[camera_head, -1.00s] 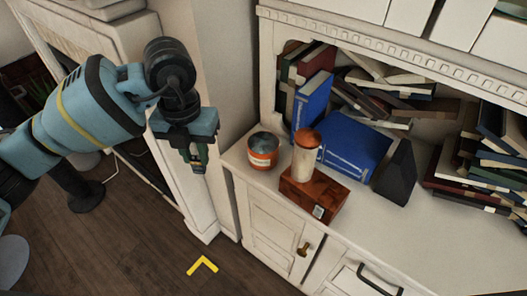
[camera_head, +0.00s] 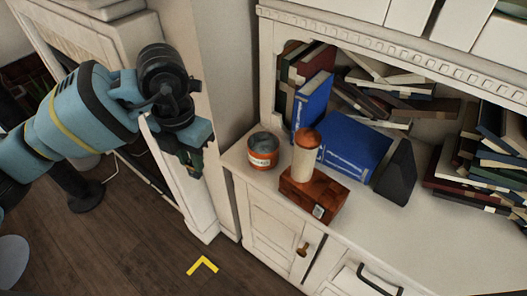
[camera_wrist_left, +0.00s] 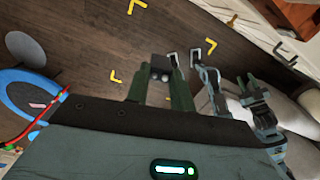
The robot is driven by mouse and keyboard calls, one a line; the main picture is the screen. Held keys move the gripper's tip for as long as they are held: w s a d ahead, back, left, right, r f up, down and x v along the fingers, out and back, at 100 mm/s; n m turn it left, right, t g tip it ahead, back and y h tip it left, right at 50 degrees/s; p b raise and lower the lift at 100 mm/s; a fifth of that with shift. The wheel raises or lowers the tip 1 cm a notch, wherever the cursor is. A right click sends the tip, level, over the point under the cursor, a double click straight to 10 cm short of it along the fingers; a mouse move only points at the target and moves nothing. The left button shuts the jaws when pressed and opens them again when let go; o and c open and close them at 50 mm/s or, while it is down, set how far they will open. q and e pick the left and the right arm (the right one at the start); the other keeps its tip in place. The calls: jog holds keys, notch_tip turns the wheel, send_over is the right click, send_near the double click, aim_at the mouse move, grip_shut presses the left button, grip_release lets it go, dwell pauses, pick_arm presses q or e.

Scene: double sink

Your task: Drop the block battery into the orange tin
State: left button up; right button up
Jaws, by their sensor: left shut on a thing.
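The orange tin (camera_head: 263,158) is an open-topped can with an orange and white label. It stands upright at the left end of the white cabinet top. My left gripper (camera_head: 192,161) is to the left of the tin, apart from it, in front of the white upright. In the left wrist view its two green fingers (camera_wrist_left: 158,84) are shut on a small dark block with two light terminals, the block battery (camera_wrist_left: 160,68). In the head view the battery cannot be clearly made out.
A pale cylinder with an orange top (camera_head: 306,158) stands on a brown box (camera_head: 314,194) right of the tin. Blue books (camera_head: 352,146) and a dark wedge (camera_head: 396,174) are behind and to the right. The cabinet top (camera_head: 420,240) is clear at front right.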

pick_arm(q)
jog(key=s+a+f+m, duration=0.2)
jog(key=s+a+m, duration=0.1)
jog(key=m, duration=1.2)
jog(key=s+a+f+m, duration=0.2)
jog(key=s+m, duration=0.3)
jog(key=m, duration=1.1)
jog(key=shift+s+a+f, duration=0.15)
jog(key=shift+s+a, duration=0.05)
jog(key=shift+a, duration=0.7)
